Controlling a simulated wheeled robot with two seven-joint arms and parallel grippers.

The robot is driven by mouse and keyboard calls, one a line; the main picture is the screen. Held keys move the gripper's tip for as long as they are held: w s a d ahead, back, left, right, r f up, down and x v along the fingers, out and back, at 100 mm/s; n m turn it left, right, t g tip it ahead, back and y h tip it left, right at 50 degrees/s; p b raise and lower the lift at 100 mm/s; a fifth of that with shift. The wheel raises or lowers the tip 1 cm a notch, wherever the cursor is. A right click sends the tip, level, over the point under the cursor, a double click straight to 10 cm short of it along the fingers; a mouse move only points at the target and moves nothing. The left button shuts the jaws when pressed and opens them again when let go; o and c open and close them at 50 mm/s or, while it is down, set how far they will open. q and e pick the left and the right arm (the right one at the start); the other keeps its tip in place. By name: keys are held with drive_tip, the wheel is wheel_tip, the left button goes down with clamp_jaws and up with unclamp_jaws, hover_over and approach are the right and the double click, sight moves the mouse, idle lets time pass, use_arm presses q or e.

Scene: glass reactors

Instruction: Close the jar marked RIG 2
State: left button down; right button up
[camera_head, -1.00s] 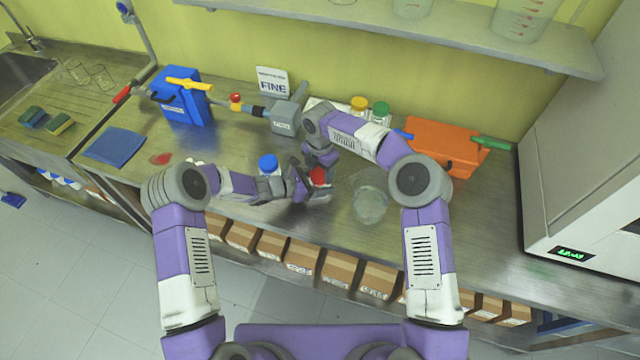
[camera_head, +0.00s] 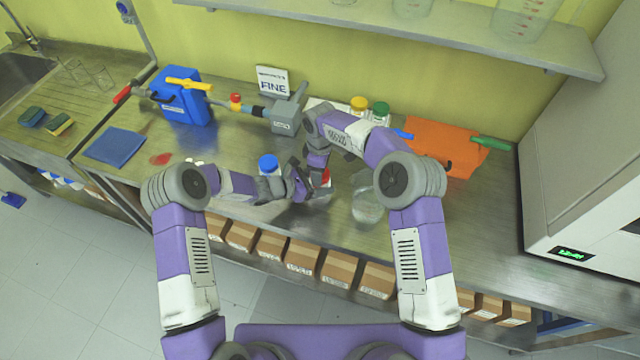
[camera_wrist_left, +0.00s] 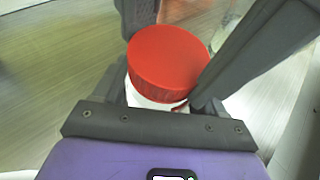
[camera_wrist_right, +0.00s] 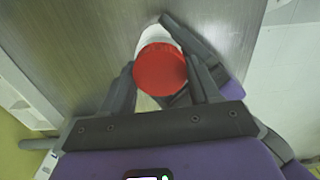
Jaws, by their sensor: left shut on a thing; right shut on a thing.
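A jar with a red lid stands at my two grippers near the middle of the bench. Its red lid (camera_head: 326,177) is partly hidden by them in the head view. In the left wrist view the lid (camera_wrist_left: 168,60) sits on top of a white jar body (camera_wrist_left: 148,97). My left gripper (camera_head: 308,186) is shut on the jar from the left side. My right gripper (camera_wrist_right: 162,74) comes from above, shut with its fingers on both sides of the red lid (camera_wrist_right: 160,68). No RIG 2 marking is readable, and how tightly the lid sits cannot be told.
A blue-lidded jar (camera_head: 268,163) stands close behind my left forearm. A clear glass vessel (camera_head: 367,206) stands just right of my grippers. Yellow-lidded (camera_head: 359,104) and green-lidded (camera_head: 380,111) jars stand behind my right arm, near an orange case (camera_head: 445,145). Free bench lies at right.

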drive_tip(key=o, duration=1.2)
drive_tip(key=shift+s, duration=0.1)
drive_tip(key=shift+c, duration=0.2)
drive_tip(key=shift+r, duration=2.3)
drive_tip(key=shift+c, duration=0.2)
